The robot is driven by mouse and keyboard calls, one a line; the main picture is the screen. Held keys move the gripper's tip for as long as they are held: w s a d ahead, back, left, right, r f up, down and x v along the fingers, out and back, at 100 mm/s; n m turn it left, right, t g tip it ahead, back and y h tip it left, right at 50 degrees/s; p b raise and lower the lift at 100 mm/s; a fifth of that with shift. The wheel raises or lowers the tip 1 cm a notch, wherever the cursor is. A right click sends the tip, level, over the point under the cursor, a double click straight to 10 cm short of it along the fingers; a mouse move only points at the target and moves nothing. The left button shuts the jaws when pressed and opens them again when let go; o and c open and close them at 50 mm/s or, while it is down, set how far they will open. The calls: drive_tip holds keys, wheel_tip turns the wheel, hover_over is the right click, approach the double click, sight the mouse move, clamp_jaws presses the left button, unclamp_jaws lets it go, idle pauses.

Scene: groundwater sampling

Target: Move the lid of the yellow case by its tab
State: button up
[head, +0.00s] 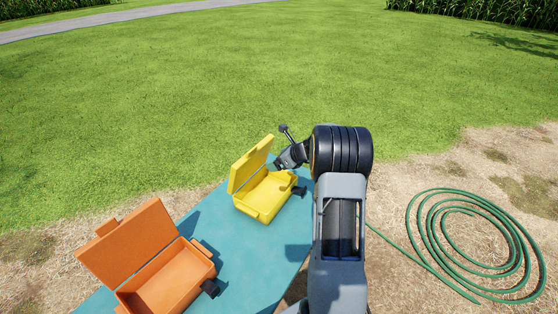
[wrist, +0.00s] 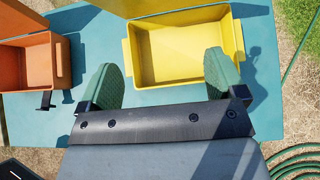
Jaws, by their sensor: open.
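The yellow case (head: 265,194) stands on a blue-green table with its lid (head: 250,163) raised at the left, leaning back. In the wrist view, the empty yellow tray of the case (wrist: 185,55) lies just beyond my gripper, with part of the lid (wrist: 165,6) at the top edge. My gripper (wrist: 164,78) is open and empty, its two green-padded fingers spread at the near side of the case. In the head view, my gripper (head: 284,165) is above the case's far right end, partly hidden by my wrist. I cannot make out the lid's tab clearly.
An orange case (head: 170,281) stands open nearby, also at the left in the wrist view (wrist: 22,68). The blue-green table (head: 235,255) has bare room between the cases. A coiled green hose (head: 430,235) lies on dirt at the right. Grass lies beyond.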

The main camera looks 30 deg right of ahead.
drive_tip(key=b+v, duration=0.2)
drive_tip(key=v, duration=1.2)
drive_tip(key=shift+f, duration=0.1)
drive_tip(key=shift+c, duration=0.2)
